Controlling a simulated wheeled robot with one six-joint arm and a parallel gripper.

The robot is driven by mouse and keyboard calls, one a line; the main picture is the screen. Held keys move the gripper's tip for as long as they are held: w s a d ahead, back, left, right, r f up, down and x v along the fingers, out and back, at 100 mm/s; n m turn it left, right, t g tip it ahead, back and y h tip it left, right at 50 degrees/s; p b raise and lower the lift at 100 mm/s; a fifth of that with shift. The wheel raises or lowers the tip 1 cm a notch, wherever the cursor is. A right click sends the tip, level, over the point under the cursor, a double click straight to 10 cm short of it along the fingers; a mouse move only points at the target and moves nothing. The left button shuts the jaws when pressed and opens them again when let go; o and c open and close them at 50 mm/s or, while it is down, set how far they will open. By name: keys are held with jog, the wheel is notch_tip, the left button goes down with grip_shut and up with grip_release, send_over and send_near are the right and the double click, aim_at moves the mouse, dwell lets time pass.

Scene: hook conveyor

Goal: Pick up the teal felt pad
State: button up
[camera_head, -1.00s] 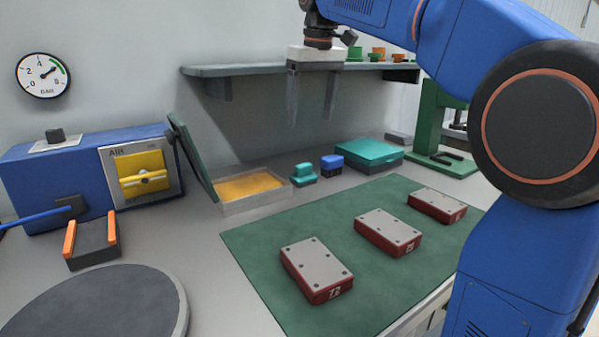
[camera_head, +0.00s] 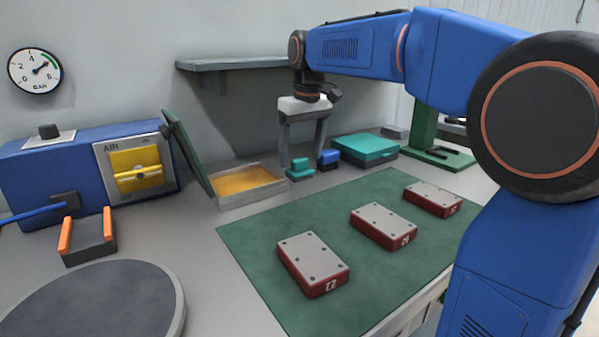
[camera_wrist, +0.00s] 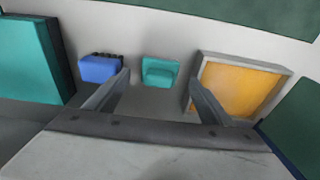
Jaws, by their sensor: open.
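The teal felt pad (camera_head: 300,168) is a small teal block with a raised top part and a dark base, standing on the grey bench behind the green mat. It also shows in the wrist view (camera_wrist: 160,72), upper middle, between the two fingers in the picture. My gripper (camera_head: 302,156) is open and empty, pointing down, with its fingers to either side of the pad in the head view. The wrist view also shows my gripper (camera_wrist: 159,78). I cannot tell whether the fingertips are level with the pad or still above it.
A blue brush-like block (camera_head: 328,158) stands close to the right of the pad, near the right finger. A tray with an orange inside (camera_head: 250,198) is to the left, a teal box (camera_head: 366,148) to the right. Red-sided blocks (camera_head: 312,262) lie on the green mat (camera_head: 262,262).

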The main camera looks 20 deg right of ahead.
aim_at(300, 159)
jog(key=f, duration=0.2)
jog(key=w+f, duration=0.1)
jog(key=f, duration=0.1)
jog(key=shift+a, duration=0.1)
jog(key=c, duration=1.2)
jog(key=shift+r, duration=0.1)
jog(key=shift+r, duration=1.7)
jog(key=s+d, duration=0.1)
jog(key=s, duration=0.4)
jog(key=s+d, duration=0.2)
jog(key=s, duration=0.4)
jog(key=s+d, duration=0.2)
jog(key=s, duration=0.4)
jog(key=shift+d, duration=0.25)
